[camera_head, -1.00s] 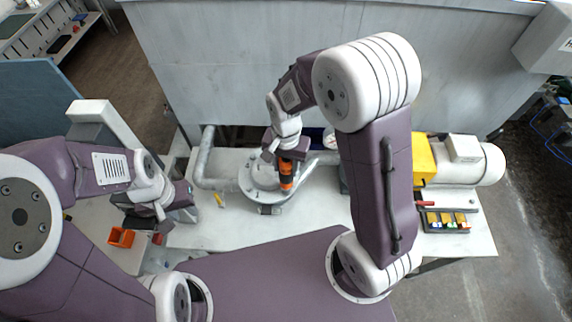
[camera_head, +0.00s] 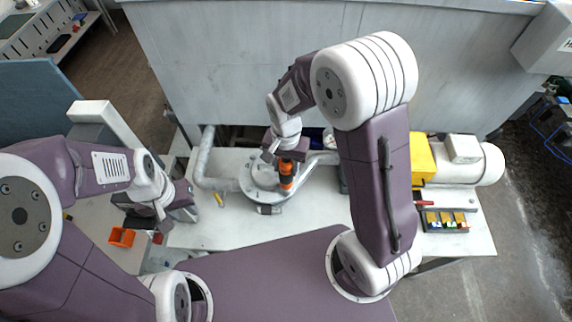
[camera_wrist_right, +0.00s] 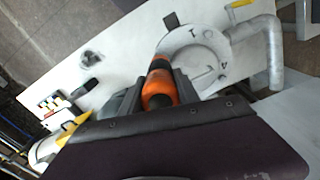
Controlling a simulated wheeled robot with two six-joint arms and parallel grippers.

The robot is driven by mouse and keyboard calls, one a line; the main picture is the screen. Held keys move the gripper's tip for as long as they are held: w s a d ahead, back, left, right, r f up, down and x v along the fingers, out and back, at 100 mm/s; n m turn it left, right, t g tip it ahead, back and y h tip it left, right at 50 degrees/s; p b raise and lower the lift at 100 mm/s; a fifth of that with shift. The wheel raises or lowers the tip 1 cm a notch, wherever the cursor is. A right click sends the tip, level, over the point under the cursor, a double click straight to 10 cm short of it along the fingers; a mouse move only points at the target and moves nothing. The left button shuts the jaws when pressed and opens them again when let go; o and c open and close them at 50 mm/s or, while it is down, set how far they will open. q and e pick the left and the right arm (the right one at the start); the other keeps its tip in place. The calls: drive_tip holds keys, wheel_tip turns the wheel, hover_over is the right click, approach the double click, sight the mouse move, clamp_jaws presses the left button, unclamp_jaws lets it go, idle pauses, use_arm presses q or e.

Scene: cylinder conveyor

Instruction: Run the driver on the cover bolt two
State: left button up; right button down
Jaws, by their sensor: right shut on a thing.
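My right gripper (camera_head: 285,158) is shut on an orange and black driver (camera_head: 286,176). The driver stands roughly upright over the right part of the round grey pump cover (camera_head: 262,192). In the right wrist view the driver (camera_wrist_right: 159,88) sits between my right gripper's fingers (camera_wrist_right: 160,95), with its far end at the edge of the cover (camera_wrist_right: 203,45). Marks show on the cover face there. Whether the tip sits on a bolt is hidden. My left gripper (camera_head: 178,208) is at the left side of the bench, away from the cover; its fingers are too unclear to judge.
Grey pipes (camera_head: 208,165) run beside the cover on the white bench (camera_head: 325,210). An orange bin (camera_head: 122,237) stands at the left. A yellow and white motor unit (camera_head: 466,162) and a tray of small coloured parts (camera_head: 443,221) are at the right. A yellow item (camera_head: 220,199) lies left of the cover.

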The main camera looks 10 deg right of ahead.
idle(0.8)
drive_tip(key=shift+r, duration=0.1)
drive_tip(key=shift+w+r+p, duration=0.1)
drive_tip(key=shift+r+p, duration=0.75)
drive_tip(key=shift+p, duration=0.15)
drive_tip(key=shift+r+p, duration=0.75)
drive_tip(key=shift+r, duration=0.1)
drive_tip(key=shift+f, duration=0.1)
